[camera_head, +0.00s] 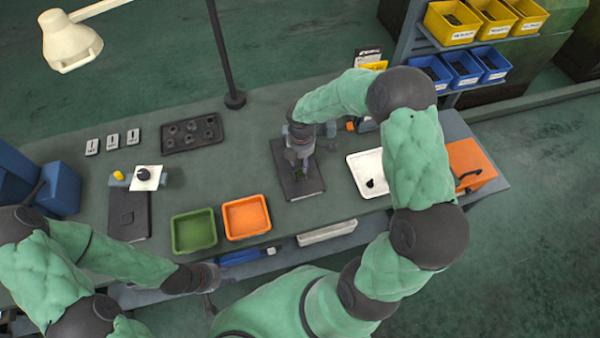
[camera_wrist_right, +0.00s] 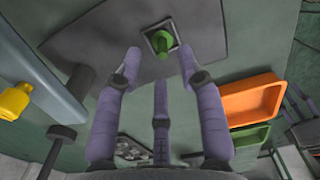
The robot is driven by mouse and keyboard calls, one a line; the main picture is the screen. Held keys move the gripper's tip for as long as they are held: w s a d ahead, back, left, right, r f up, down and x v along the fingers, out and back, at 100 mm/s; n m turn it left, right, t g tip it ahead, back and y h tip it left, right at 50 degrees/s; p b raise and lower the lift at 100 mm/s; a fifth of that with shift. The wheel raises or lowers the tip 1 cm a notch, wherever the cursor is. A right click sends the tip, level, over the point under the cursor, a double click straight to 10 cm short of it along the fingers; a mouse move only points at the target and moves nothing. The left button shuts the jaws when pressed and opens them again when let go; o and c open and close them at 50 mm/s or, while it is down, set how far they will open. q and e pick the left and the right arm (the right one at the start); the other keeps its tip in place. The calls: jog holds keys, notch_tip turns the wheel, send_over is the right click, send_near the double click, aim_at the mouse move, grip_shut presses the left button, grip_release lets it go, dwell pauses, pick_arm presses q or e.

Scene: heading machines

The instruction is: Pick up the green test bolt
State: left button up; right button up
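The green test bolt (camera_wrist_right: 162,42) stands in a small square fixture (camera_wrist_right: 153,31) on a dark plate (camera_wrist_right: 100,45) in the right wrist view. My right gripper (camera_wrist_right: 160,62) has its purple fingers spread open, pointing at the bolt, with the tips close to it but not closed on it. In the head view my right gripper (camera_head: 300,150) is over the dark plate (camera_head: 300,187) and mostly hides the bolt. My left gripper (camera_head: 210,280) is low at the table's front edge, away from the bolt; its fingers are too small to read.
A green tray (camera_head: 183,248) and an orange tray (camera_head: 266,233) stand left of the plate. A white tray (camera_head: 358,184) with a dark item lies to the right. A black tray (camera_head: 171,148) with several round slots and a second dark plate (camera_head: 118,228) are further left.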

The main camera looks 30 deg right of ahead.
aim_at(300, 169)
notch_tip(300, 169, down, 5)
jog(key=shift+a+r, duration=0.1)
jog(key=shift+r, duration=0.05)
grip_shut()
